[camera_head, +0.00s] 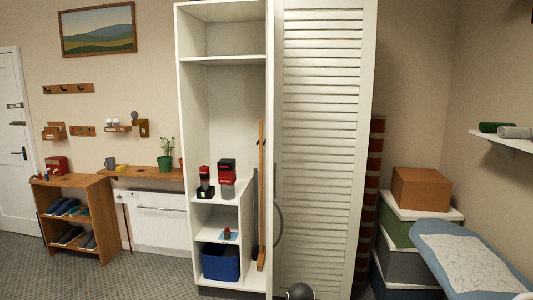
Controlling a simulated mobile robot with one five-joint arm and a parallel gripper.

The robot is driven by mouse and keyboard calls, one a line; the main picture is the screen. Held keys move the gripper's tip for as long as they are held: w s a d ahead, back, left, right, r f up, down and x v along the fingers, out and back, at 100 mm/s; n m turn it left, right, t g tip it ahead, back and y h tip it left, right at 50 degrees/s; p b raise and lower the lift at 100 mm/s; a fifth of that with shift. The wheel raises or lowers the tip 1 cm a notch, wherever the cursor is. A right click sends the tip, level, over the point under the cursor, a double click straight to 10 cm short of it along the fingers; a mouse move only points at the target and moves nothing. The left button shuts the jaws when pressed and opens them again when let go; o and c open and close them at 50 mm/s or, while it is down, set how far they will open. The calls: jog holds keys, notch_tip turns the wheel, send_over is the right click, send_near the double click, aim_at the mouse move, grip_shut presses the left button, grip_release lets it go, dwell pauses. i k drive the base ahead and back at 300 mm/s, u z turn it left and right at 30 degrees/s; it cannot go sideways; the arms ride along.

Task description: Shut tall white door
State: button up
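The tall white door (322,130) has louvred slats and stands upright right of the middle. Its top and bottom run out of the picture. A curved grey handle (278,222) is on its left edge. Directly left of it, the tall white cabinet (223,59) shows an open front with shelves inside. The door does not cover this opening; its hinge side and exact angle are hard to tell. My gripper is not clearly in view. A dark rounded shape at the bottom edge, in front of the door, is cut off and cannot be identified.
In the cabinet are red-and-black items (227,172), a blue bin (220,263) and a wooden upright. Stacked boxes (408,230) and a pale blue padded board (470,262) crowd the right. A wooden shoe rack (104,210) stands left. Carpet (150,280) is clear at lower left.

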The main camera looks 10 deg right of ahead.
aim_at(270, 4)
jog(key=u, duration=0.05)
jog(key=i, duration=0.85)
jog(key=z, duration=0.2)
jog(key=k, duration=0.85)
jog(key=u, duration=0.35)
jog(key=i, duration=0.9)
jog(key=u, duration=1.3)
jog(key=k, duration=0.1)
jog(key=u, duration=1.75)
